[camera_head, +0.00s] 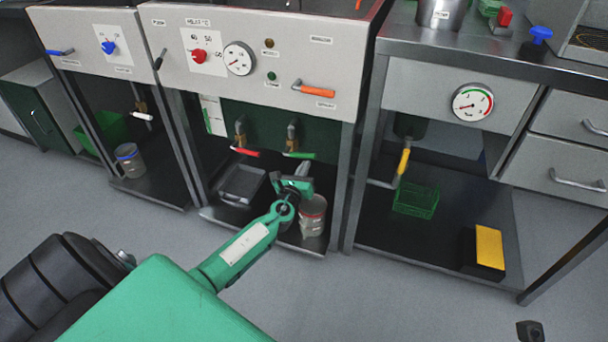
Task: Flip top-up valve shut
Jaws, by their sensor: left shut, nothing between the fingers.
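Several lever valves show, and I cannot read which label says top-up. Under the middle panel, a brass valve with a red lever (245,152) and one with a green lever (299,155) hang side by side, both levers roughly level. A yellow lever (404,161) points steeply upward on a pipe under the right bench. A white lever (142,116) is under the left panel. An orange lever (318,89) is on the middle panel front. My left gripper (303,172) is shut and empty, appearing just below the green lever; contact cannot be told. My right gripper is not identifiable.
A metal can (313,215) stands on the lower shelf behind my left gripper, beside a grey tray (239,186). A green basket (416,201) and a yellow block (489,247) are on the right shelf. Bench legs divide the bays.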

